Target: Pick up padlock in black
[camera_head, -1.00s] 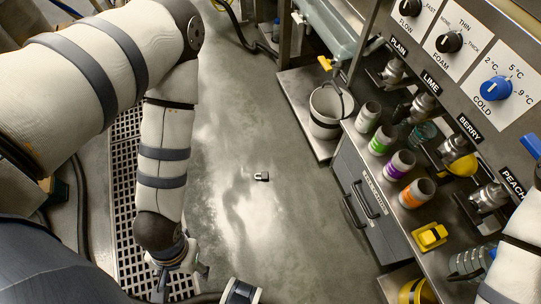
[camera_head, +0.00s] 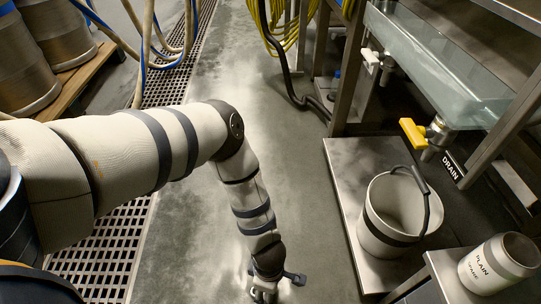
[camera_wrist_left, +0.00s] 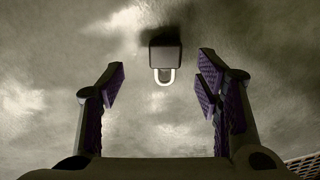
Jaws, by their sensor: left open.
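The black padlock (camera_wrist_left: 165,55) lies on the grey floor in the left wrist view, with its silver shackle towards my gripper. My left gripper (camera_wrist_left: 160,88) is open and empty. The padlock appears between and a little beyond its two purple-padded fingers, not touching them as far as I can see. In the head view my left gripper (camera_head: 265,292) is low, at the bottom edge near the floor. I cannot make out the padlock there. My right gripper is not in view.
A white bucket (camera_head: 388,232) stands on a low metal platform (camera_head: 350,165) to the right. A can marked PLAIN (camera_head: 490,265) stands at the lower right. A yellow-handled drain valve (camera_head: 413,134) sticks out above. A floor grate (camera_head: 115,230) runs along the left. The floor between is clear.

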